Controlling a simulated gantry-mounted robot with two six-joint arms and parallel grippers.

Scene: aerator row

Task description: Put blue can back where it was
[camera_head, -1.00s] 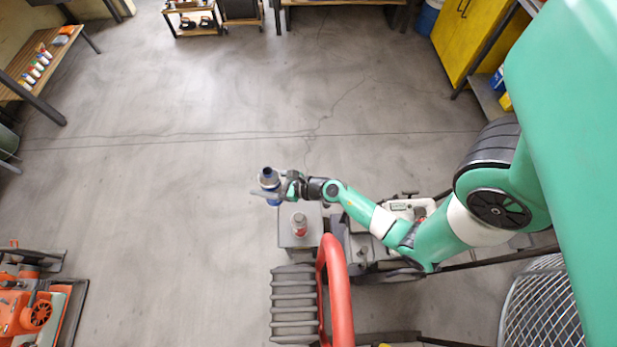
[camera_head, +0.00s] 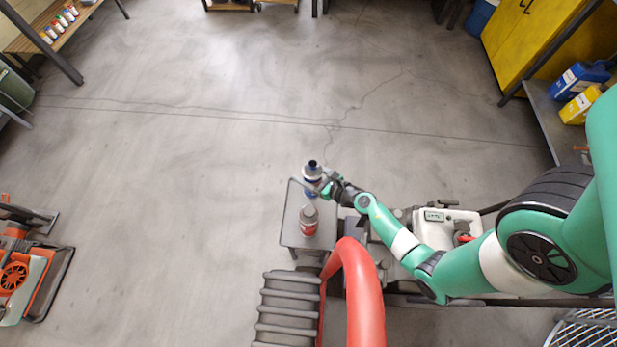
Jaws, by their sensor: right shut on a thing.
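The blue can (camera_head: 312,173) is upright with a dark top, at the far end of a small grey table (camera_head: 293,232). My right gripper (camera_head: 322,183) comes in from the right and is shut on the can. I cannot tell whether the can's base touches the table or is just above it. A can with a red label and grey top (camera_head: 309,220) stands on the same table, nearer the camera and apart from the blue can. My left gripper is not in view.
A red curved handle (camera_head: 360,290) and a ribbed grey part (camera_head: 287,310) stand in front of the table. A white-and-grey machine (camera_head: 445,225) is on the right. A bench with several small bottles (camera_head: 58,22) is at the far left. Open floor lies left of the table.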

